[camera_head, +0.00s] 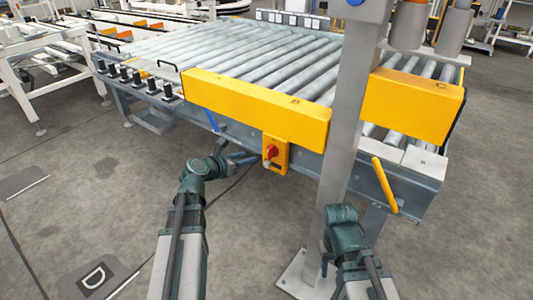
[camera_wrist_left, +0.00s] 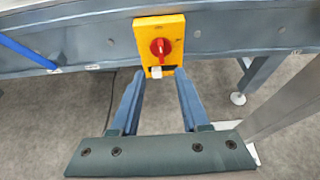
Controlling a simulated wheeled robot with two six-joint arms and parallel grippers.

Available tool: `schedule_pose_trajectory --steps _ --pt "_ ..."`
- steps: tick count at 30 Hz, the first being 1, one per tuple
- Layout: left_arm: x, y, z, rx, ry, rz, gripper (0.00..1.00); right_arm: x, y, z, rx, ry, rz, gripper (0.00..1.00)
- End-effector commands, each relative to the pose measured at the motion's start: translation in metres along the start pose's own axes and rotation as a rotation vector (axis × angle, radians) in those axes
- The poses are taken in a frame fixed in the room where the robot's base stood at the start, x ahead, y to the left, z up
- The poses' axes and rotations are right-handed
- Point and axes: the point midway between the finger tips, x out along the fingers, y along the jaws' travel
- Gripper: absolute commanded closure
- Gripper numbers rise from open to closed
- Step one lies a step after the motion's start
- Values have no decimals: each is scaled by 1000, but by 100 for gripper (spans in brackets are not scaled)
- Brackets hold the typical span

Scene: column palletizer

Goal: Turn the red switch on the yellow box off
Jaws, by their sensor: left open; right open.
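The yellow box (camera_head: 282,167) hangs on the side of the roller conveyor's frame, below a long yellow guard. Its red rotary switch (camera_head: 271,151) faces my left arm. In the left wrist view the yellow box (camera_wrist_left: 147,26) is at the top centre, with the round red switch (camera_wrist_left: 160,47) on its front and a small pale tab below it. My left gripper (camera_head: 252,158) is open and empty in front of the box; its two blue fingers (camera_wrist_left: 159,78) point at the box, just below the switch in that picture. My right gripper (camera_head: 325,262) is low beside the grey post, its fingers mostly hidden.
A grey upright post (camera_head: 344,130) stands right of the box, on a floor plate, close to my right arm. Long yellow guards (camera_head: 255,107) overhang the box. The roller conveyor (camera_head: 245,55) fills the back. Floor left of my left arm is open.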

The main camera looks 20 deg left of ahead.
Motion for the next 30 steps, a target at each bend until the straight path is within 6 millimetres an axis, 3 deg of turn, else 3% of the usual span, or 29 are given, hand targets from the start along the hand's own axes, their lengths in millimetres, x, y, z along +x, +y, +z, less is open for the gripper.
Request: schedule_pose_trajectory --steps 18,24,30 --pt "113 0 -2 6 2 -3 54 44 -4 -3 4 2 0 50" --pt "131 -1 -2 4 2 -3 54 50 -5 -3 3 2 0 50" --pt "136 -1 -1 5 2 -2 54 52 -5 -3 3 3 0 50"
